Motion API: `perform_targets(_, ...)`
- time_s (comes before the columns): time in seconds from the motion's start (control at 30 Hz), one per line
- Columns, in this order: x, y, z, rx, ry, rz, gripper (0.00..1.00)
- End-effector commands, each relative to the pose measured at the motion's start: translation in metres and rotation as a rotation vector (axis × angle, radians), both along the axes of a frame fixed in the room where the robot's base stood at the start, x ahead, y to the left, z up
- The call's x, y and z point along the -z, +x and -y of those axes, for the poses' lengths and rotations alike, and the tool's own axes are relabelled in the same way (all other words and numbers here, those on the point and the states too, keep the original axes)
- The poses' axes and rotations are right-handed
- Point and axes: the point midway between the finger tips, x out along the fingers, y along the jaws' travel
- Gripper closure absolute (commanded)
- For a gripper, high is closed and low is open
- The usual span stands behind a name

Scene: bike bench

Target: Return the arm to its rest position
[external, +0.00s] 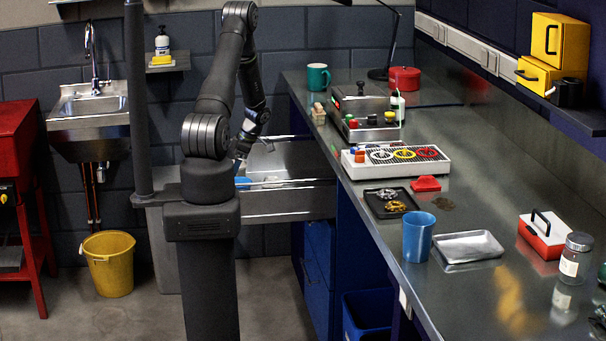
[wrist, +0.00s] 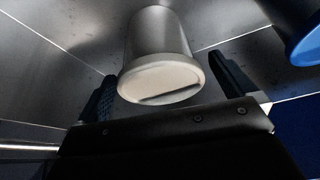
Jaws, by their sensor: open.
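My arm stands at the left of the bench in the external view, bent over an open metal drawer (external: 300,195). My gripper (external: 240,151) points down into the drawer area. In the wrist view my gripper (wrist: 162,72) is open, with its two dark fingers apart. A grey cylinder with a cream round end (wrist: 160,80) shows between the fingers. I cannot tell whether the fingers touch it. A blue object (wrist: 305,42) is at the right edge of the wrist view, and a blue piece (external: 242,182) shows in the drawer in the external view.
The bench top (external: 385,255) at right holds a blue cup (external: 418,238), a metal tray (external: 468,247), a dark tray (external: 374,203), a white box with coloured rings (external: 395,162) and a teal mug (external: 318,77). A sink (external: 90,125) and yellow bucket (external: 110,265) are at left.

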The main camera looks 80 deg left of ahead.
Motion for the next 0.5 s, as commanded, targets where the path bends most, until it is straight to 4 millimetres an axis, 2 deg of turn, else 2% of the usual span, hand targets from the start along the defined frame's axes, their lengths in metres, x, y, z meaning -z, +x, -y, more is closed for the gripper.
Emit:
perform_targets(0.1, 0.02, -0.006, -0.001, 0.001, -0.003, -0.001, 0.0)
perform_targets(0.2, -0.004, -0.005, -0.002, 0.0, 0.005, 0.002, 0.0)
perform_targets(0.37, -0.029, -0.005, -0.002, 0.0, 0.004, 0.001, 0.0)
perform_targets(0.5, -0.043, 0.013, 0.018, 0.004, 0.002, 0.0, 0.0)
